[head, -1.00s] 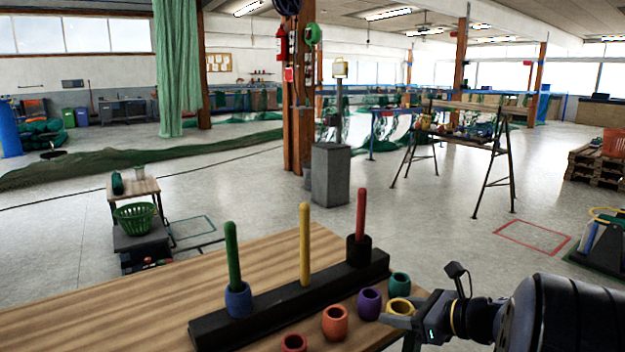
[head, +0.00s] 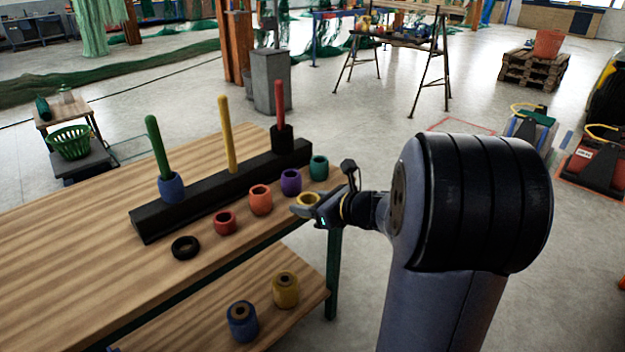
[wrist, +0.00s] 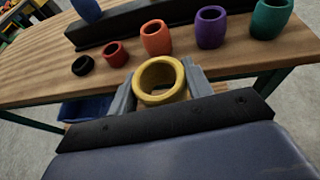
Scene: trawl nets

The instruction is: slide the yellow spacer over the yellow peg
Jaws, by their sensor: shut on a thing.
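The yellow spacer (head: 308,199) is a short, open ring near the table's right front edge. My gripper (head: 306,208) is shut on it. In the wrist view the yellow spacer (wrist: 160,98) sits upright between the two grey fingers, its opening facing up. I cannot tell whether it touches the table. The yellow peg (head: 227,135) stands upright and bare in the middle of the black base (head: 200,203), behind and left of my gripper. The base also shows in the wrist view (wrist: 122,24), but the yellow peg does not.
The green peg (head: 157,145) carries a blue spacer (head: 171,187); the red peg (head: 280,103) carries a black one (head: 282,140). Black (head: 185,248), red (head: 225,222), orange (head: 260,200), purple (head: 291,181) and teal (head: 319,167) spacers stand before the base. A lower shelf (head: 200,312) holds two more pieces.

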